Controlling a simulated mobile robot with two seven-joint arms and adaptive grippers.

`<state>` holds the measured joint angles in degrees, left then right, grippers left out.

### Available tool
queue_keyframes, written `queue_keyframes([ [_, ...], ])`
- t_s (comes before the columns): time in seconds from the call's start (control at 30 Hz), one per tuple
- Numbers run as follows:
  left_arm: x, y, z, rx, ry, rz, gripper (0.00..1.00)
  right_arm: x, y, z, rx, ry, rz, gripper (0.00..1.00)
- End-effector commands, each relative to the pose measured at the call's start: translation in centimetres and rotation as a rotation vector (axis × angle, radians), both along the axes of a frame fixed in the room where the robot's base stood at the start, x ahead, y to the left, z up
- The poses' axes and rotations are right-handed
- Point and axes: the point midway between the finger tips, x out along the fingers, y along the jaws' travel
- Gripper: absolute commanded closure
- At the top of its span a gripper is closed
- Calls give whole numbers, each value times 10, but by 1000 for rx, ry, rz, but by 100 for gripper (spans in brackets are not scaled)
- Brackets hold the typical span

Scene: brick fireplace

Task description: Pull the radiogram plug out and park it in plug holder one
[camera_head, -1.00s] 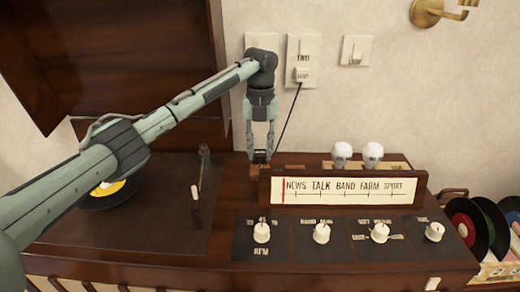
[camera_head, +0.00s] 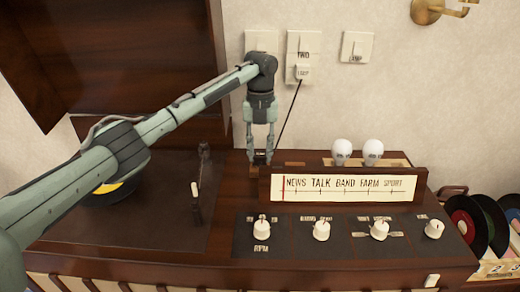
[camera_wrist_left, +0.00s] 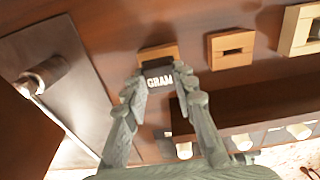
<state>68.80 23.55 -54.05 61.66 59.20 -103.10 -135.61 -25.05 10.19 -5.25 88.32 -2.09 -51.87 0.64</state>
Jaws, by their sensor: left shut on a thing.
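My left gripper (camera_head: 261,158) points down at the back of the radiogram top, left of the dial panel. In the left wrist view my left gripper (camera_wrist_left: 160,82) is shut on a dark plug (camera_wrist_left: 160,81) marked GRAM. The plug is at a small wooden plug holder (camera_wrist_left: 157,54), whose slot it hides; I cannot tell how deep it sits. More slotted wooden holders (camera_wrist_left: 232,49) stand to the right in that view. On the wall, the left socket plate (camera_head: 262,38) is partly behind my wrist. My right gripper is out of view.
A white plug (camera_head: 303,72) sits in the wall socket marked TWO, its cord running down close beside my gripper. Two white bulbs (camera_head: 342,150) stand behind the dial panel (camera_head: 345,188). Knobs (camera_head: 321,230) line the front. Records (camera_head: 470,222) stand at right.

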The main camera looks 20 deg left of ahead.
Motion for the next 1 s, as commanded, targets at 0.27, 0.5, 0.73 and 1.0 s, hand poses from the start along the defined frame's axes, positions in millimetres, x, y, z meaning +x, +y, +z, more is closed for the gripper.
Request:
queue_keyframes([
  [0.27,0,0,-6,0,1,0,100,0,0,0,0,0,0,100],
  [0.5,0,0,-12,-1,2,0,100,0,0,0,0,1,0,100],
  [0.73,0,0,-15,0,1,0,70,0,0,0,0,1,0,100],
  [1.0,0,0,-15,0,1,0,50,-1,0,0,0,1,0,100],
])
